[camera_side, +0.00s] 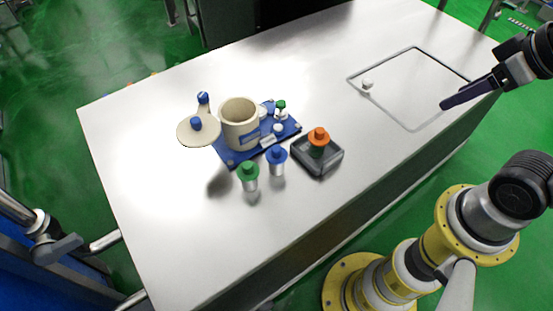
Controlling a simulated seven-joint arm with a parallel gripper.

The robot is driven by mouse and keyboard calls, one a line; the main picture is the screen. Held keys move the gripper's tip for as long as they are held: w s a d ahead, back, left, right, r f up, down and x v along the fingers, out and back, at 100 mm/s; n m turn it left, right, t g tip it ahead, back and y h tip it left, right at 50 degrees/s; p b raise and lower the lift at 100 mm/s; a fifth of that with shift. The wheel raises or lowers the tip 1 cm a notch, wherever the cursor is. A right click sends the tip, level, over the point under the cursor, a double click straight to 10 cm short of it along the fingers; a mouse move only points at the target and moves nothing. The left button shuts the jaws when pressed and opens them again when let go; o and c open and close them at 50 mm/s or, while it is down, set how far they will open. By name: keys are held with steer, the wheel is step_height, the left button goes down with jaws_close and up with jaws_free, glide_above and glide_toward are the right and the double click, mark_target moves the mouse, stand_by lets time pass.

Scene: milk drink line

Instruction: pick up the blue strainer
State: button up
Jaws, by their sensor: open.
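The blue strainer (277,161), a small metal cylinder with a wide blue top, stands upright on the white table in front of the blue tray. A similar green-topped piece (249,175) stands close to its left. My gripper (446,103) is at the right, over the outlined area of the table, well apart from the strainer. Its dark fingers point left and overlap in this view, so the gap between them is hidden. Nothing shows in its grasp.
A dark square box (318,158) with an orange-topped piece (319,138) stands right of the strainer. Behind, the blue tray (284,138) bears a beige pot (239,120) and small parts. A round beige lid (198,134) is left. A small white knob (367,84) lies inside the outline.

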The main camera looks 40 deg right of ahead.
stand_by(0.4)
steer(key=o, duration=0.4)
